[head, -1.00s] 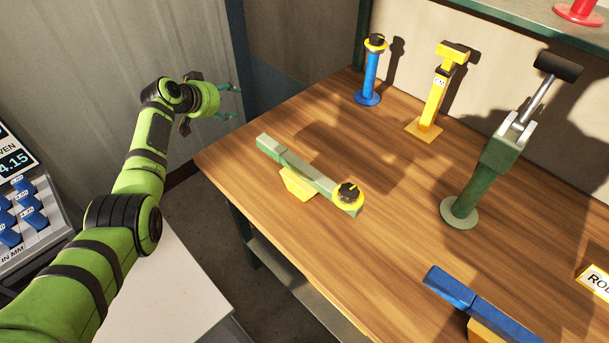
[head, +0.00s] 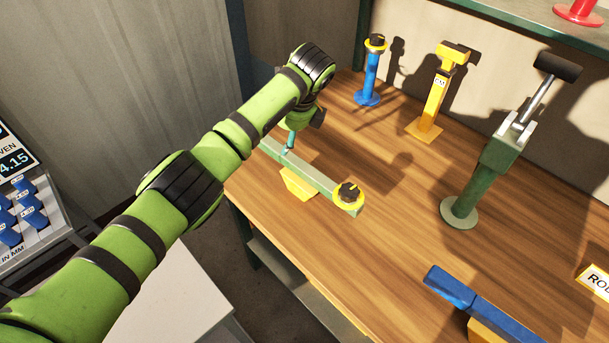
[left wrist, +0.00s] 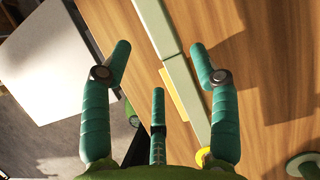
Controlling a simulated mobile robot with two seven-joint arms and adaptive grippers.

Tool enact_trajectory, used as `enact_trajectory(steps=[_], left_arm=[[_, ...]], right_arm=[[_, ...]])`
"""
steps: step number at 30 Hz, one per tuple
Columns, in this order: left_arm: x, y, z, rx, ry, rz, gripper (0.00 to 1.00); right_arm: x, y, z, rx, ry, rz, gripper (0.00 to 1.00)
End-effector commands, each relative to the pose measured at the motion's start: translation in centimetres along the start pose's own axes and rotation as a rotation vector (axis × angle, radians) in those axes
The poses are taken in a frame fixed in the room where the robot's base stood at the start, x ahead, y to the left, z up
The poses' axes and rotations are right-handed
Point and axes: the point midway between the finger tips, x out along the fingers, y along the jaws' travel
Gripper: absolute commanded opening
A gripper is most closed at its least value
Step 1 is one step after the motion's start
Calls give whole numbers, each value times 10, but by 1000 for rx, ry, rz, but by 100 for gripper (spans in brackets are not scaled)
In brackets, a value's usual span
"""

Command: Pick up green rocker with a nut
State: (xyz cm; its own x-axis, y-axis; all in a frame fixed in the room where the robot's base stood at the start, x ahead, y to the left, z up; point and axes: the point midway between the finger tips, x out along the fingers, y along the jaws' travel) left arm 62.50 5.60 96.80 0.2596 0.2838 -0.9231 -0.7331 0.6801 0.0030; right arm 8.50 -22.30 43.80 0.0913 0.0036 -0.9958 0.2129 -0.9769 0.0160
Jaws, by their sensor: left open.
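The green rocker (head: 312,178) is a pale green bar on a yellow foot (head: 298,185) near the table's left edge. A dark nut (head: 348,191) with a yellow ring sits at its right end. My left gripper (head: 289,143) is over the bar's other end, mostly hidden by my arm. In the left wrist view my left gripper (left wrist: 160,50) has its teal fingers spread and empty. The rocker (left wrist: 187,85) runs between them, closer to the right finger. A bit of yellow ring (left wrist: 202,157) shows there, partly covered by the gripper. My right gripper is out of view.
A blue post (head: 370,78), a yellow post (head: 433,105) and a green stand with a black-headed handle (head: 480,180) stand on the wooden table (head: 390,260). A blue rocker (head: 480,305) lies at the front. The table between the rockers is clear.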

Motion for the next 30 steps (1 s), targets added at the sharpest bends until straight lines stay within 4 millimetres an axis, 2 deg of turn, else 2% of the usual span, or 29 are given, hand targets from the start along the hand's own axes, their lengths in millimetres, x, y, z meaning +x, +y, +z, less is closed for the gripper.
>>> enact_trajectory(steps=[3,8,18,27,28,30], left_arm=[[17,0,0,0,1,2,61],[27,0,-1,0,1,-1,61],[71,3,-5,-2,3,0,61],[76,3,-5,-2,2,-3,61],[76,3,-5,-2,2,-3,53],[76,3,-5,-2,2,-3,25]], right_arm=[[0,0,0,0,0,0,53],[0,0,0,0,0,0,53],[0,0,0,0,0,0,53],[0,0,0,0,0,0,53],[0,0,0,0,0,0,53],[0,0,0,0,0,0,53]])
